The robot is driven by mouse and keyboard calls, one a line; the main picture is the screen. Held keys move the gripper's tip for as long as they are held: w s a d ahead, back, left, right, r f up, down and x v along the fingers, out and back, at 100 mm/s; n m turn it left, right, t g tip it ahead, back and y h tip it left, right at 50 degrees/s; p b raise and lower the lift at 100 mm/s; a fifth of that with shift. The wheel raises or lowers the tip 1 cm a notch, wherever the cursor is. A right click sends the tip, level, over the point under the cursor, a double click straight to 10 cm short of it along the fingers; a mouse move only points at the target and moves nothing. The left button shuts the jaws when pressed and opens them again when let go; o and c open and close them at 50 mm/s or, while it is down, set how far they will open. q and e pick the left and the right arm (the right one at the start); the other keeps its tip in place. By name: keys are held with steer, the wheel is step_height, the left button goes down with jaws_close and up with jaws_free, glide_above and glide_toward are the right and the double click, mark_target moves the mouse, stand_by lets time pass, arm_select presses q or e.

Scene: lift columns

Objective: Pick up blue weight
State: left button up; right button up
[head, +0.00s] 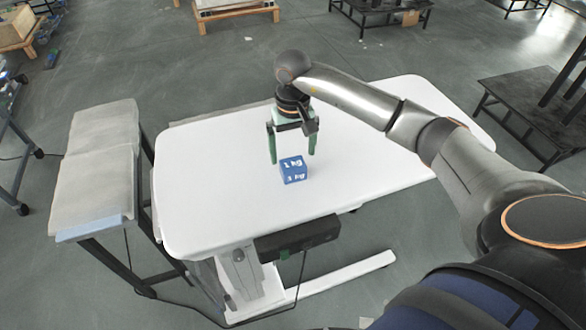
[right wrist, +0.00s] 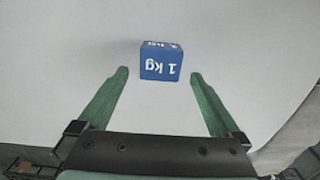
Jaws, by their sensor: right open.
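The blue weight (head: 293,171) is a small cube with white "1 kg" lettering. It stands on the white table (head: 220,200), near the middle of the head view. My right gripper (head: 291,158) is above the table at the weight, with its green fingers pointing down and spread apart. In the right wrist view the gripper (right wrist: 158,74) is open and empty. There the weight (right wrist: 161,62) shows just beyond the fingertips, between their lines, with a gap on both sides. My left gripper is in neither view.
The tabletop around the weight is clear. A covered grey bench (head: 98,165) stands to the left of the table. A dark low table (head: 520,105) is at the right, and a wooden pallet stand (head: 232,10) is at the back.

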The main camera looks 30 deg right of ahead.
mark_target(293, 163)
step_height(293, 163, down, 5)
steer(key=shift+s+a+f, duration=0.1)
steer(key=shift+s, duration=0.05)
steer(key=shift+c, duration=0.2)
jaws_close()
stand_by(0.7)
steer(key=shift+r, duration=0.2)
